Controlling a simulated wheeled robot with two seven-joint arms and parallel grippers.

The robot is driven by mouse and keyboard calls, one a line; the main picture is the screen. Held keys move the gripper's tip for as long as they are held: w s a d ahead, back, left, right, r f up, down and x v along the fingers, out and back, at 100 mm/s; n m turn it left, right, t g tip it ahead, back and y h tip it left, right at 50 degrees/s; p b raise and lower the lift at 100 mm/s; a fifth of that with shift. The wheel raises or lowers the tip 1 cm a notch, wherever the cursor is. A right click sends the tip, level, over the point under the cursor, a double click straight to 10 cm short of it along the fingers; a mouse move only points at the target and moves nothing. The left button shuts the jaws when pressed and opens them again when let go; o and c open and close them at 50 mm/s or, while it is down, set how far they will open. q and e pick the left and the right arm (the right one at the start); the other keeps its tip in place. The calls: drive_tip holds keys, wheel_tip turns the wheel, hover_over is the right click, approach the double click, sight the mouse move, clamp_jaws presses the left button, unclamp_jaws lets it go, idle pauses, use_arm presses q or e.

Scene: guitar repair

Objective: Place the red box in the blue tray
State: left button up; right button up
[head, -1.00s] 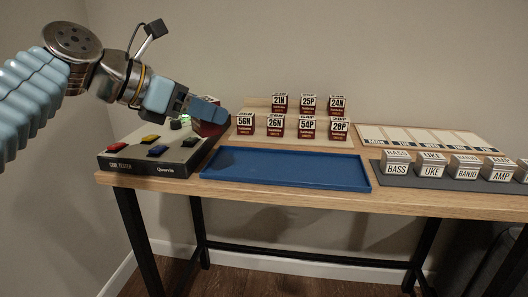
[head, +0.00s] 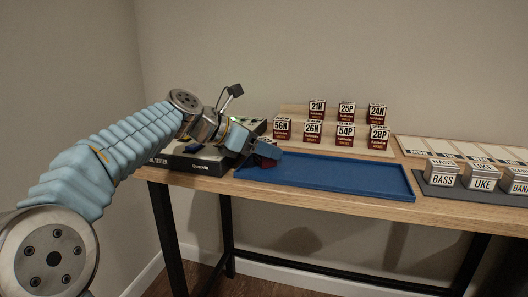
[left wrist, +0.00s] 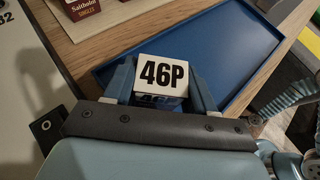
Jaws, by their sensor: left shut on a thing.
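My left gripper (head: 262,152) is shut on a small box with a dark red lower part (head: 266,162). In the left wrist view the held box (left wrist: 162,72) shows a white top marked 46P between the two fingers. The blue tray (head: 335,178) lies flat on the table and looks empty. The gripper and box are over the tray's left end. I cannot tell how far the box is above the tray floor. My right gripper is not in view.
A tester box (head: 190,163) stands left of the tray. Several red and white boxes (head: 345,137) stand on a stepped wooden rack behind it. White labelled blocks (head: 442,172) sit on a grey mat at right. The tray's middle and right are clear.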

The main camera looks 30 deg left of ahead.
use_arm(q)
drive_tip(key=shift+r, duration=0.1)
drive_tip(key=o, duration=1.1)
drive_tip(key=shift+s+a+r, duration=0.1)
drive_tip(key=p+v, duration=0.1)
drive_tip(key=v, duration=1)
drive_tip(key=shift+s+a+r+p, duration=0.2)
drive_tip(key=shift+s+p, duration=0.1)
drive_tip(key=shift+p, duration=0.1)
